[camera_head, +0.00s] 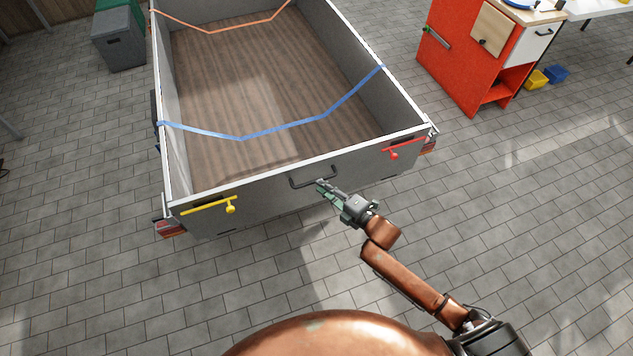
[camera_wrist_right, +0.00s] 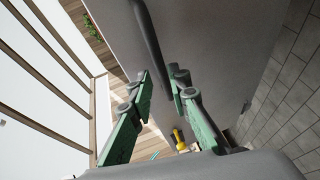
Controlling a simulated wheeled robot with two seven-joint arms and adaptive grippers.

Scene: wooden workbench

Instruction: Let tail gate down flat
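The grey tail gate (camera_head: 275,200) of the trailer stands upright, closing its near end. A dark bar handle (camera_head: 313,180) sits in the middle of its outer face. A yellow latch (camera_head: 208,206) is on its left and a red latch (camera_head: 404,148) on its right; both arms lie roughly along the top edge. My right gripper (camera_head: 322,186) is at the handle. In the right wrist view its green fingers (camera_wrist_right: 160,82) are apart, with the handle bar (camera_wrist_right: 148,35) running down to the gap between the tips; contact cannot be told. The yellow latch (camera_wrist_right: 178,138) shows beyond. My left gripper is out of view.
The trailer bed (camera_head: 250,85) is empty, with a blue strap (camera_head: 240,138) and an orange strap (camera_head: 210,31) across it. A red cabinet (camera_head: 460,60) stands at the right, a grey bin (camera_head: 118,42) at the upper left. The paving behind the gate is clear.

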